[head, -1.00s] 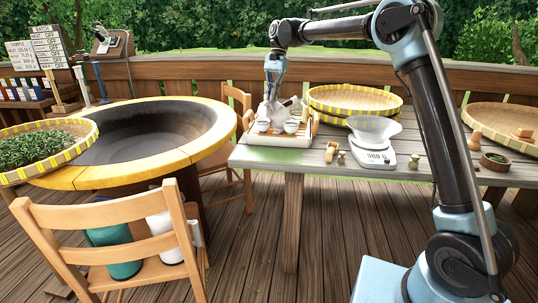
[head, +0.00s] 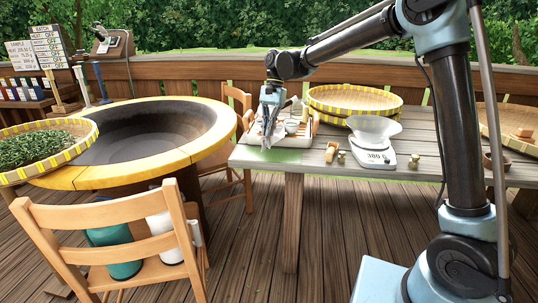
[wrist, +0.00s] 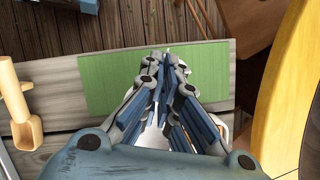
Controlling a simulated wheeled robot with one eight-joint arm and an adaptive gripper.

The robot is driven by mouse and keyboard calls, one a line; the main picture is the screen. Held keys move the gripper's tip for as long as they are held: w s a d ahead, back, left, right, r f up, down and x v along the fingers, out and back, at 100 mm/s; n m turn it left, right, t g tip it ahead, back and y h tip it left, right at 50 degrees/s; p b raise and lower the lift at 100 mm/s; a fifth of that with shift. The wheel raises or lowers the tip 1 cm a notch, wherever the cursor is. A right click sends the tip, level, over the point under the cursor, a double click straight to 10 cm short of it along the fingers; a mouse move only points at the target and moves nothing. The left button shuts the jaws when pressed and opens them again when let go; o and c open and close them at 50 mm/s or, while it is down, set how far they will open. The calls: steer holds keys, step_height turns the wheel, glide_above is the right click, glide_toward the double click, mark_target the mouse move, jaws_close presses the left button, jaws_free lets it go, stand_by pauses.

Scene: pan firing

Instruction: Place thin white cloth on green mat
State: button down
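The flat green mat (head: 280,155) lies at the front left corner of the grey plank table, and it fills the middle of the wrist view (wrist: 108,82). My gripper (head: 266,146) points down over the mat's left part, beside the tea tray. In the wrist view its blue and grey fingers converge with the tips close together (wrist: 163,56), over the mat's right half. I cannot make out the thin white cloth for certain. Pale patches show under and between the fingers, but I cannot tell whether they are cloth or tea ware.
The wooden tea tray (head: 308,131) with a white cup (head: 292,126) stands just behind the mat. A wooden scoop (head: 331,152) and a scale (head: 374,158) are to the right. Yellow-rimmed baskets (head: 355,99) are behind. The round pan (head: 140,135) is left of the table.

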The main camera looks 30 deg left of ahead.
steer(key=s+d+f, duration=0.3)
steer(key=s+f, duration=0.5)
steer(key=shift+s, duration=0.3)
steer(key=c, duration=1.4)
jaws_free()
steer(key=shift+r, duration=0.1)
steer(key=s+d+r+p, duration=0.1)
steer(key=s+r, duration=0.3)
steer(key=r, duration=0.6)
steer(key=shift+d, duration=0.2)
